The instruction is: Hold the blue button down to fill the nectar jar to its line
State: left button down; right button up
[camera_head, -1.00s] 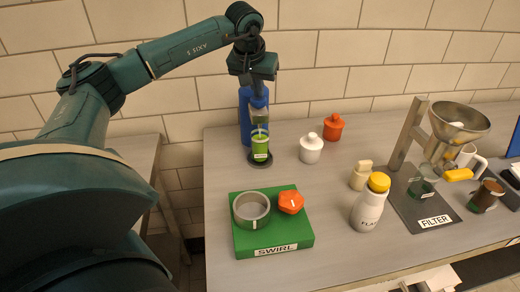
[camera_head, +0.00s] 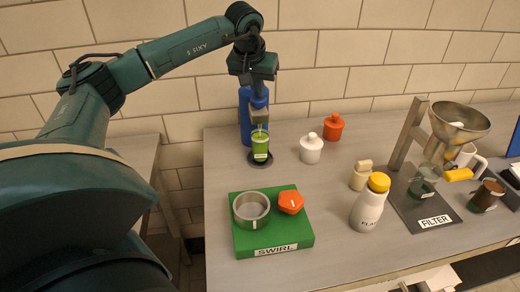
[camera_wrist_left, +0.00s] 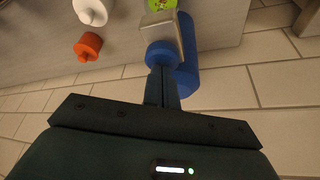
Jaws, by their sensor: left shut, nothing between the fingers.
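The nectar jar (camera_head: 261,146) holds bright green liquid and stands on a dark round base at the back left of the table. It also shows, cut off, in the left wrist view (camera_wrist_left: 161,4). Its fill line is too small to make out. The blue dispenser (camera_head: 245,118) stands behind it, with a grey spout block above the jar. The blue button (camera_wrist_left: 161,55) is on the block's near end in the left wrist view. My left gripper (camera_wrist_left: 162,72) is shut and empty, its fingertips at the button. They seem to touch it. My right gripper is not in view.
A green SWIRL board (camera_head: 244,204) with a metal ring and an orange knob is at the front left. A white jar (camera_head: 311,149), an orange jar (camera_head: 334,127) and a yellow-capped flask (camera_head: 368,205) stand to the right. The FILTER stand (camera_head: 408,138) is further right.

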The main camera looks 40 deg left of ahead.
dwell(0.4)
pick_arm(q)
notch_tip(320, 180, up, 6)
jog(key=p, duration=0.5)
jog(key=shift+f, duration=0.25)
dwell(0.5)
